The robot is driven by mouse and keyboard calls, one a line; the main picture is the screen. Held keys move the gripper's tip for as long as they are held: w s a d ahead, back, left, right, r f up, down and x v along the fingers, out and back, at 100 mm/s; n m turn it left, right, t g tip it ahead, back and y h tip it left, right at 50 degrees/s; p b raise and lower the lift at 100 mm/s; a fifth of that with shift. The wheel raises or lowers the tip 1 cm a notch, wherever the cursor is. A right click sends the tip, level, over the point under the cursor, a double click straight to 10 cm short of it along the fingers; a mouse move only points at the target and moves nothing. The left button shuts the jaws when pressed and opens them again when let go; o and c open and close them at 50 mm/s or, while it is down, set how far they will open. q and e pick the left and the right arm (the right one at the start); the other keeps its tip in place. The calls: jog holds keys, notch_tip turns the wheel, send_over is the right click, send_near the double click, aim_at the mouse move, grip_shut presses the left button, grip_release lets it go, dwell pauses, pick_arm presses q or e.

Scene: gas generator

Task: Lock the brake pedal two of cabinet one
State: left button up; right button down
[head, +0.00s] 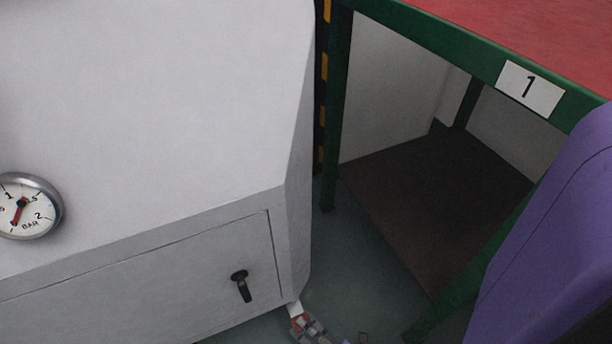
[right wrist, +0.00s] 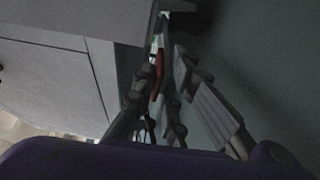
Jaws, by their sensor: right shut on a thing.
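The light grey cabinet (head: 150,110) fills the left of the head view, and its side also shows in the right wrist view (right wrist: 70,70). A small pedal (head: 295,309), pale with a red part, sticks out low at the cabinet's right corner. My right gripper (head: 304,325) is at this pedal, partly cut off by the bottom edge. In the right wrist view, the gripper fingers (right wrist: 162,75) are closed around the red part of the pedal (right wrist: 159,58). The view is dark, so the exact contact is hard to see. My left gripper is not in view.
A green-framed table (head: 430,45) with a red top and a "1" sign (head: 530,88) stands at the right, with a brown lower shelf (head: 430,200). The cabinet has a gauge (head: 25,206) and a black door handle (head: 241,285). Grey floor (head: 350,270) shows between them.

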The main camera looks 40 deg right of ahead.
jog(key=c, duration=1.9)
grip_release()
jog(key=shift+c, duration=0.2)
